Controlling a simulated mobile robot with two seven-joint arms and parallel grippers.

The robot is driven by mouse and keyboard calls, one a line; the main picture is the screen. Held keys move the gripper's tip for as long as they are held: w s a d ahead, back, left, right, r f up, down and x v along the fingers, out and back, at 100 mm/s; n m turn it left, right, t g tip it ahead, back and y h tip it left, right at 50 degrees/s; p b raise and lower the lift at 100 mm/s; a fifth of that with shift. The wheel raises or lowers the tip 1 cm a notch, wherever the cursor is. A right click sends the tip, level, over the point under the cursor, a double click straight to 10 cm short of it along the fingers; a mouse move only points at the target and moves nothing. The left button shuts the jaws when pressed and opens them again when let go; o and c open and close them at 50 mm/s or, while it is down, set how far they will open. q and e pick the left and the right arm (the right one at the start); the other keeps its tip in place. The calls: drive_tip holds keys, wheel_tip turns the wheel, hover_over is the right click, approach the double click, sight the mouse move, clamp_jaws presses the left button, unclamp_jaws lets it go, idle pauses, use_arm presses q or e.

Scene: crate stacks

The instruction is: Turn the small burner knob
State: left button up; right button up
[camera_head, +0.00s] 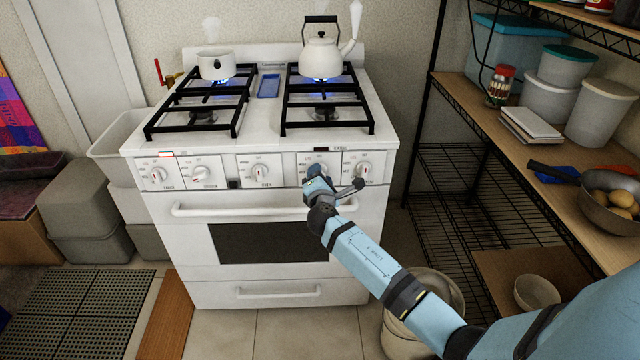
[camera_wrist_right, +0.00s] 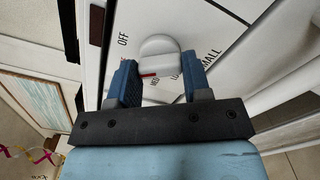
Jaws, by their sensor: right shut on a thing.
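The white stove (camera_head: 290,232) has a row of several white knobs along its front panel. My right gripper (camera_head: 318,174) is at the fourth knob from the left and hides most of it in the head view. In the right wrist view this small burner knob (camera_wrist_right: 159,46) is round and white, with a red mark on its near edge. The panel by it reads "OFF" and "SMALL". My left gripper is not in view.
A white pot (camera_head: 215,65) and a white kettle (camera_head: 321,57) stand on the back burners over blue flames. The oven handle (camera_head: 245,209) runs below the knobs. A loaded wooden shelf (camera_head: 535,150) stands at right. Grey bins (camera_head: 84,212) are at left.

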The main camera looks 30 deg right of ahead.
use_arm(q)
drive_tip(key=b, duration=0.2)
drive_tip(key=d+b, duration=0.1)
drive_tip(key=b, duration=0.1)
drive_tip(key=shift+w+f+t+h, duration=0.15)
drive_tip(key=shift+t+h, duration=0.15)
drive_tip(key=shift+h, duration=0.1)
use_arm(e)
drive_tip(key=m, duration=0.6)
drive_tip(key=shift+f+m, duration=0.1)
drive_tip(key=shift+m, duration=0.3)
drive_tip(key=o, duration=0.9)
drive_tip(key=shift+s+a, duration=0.1)
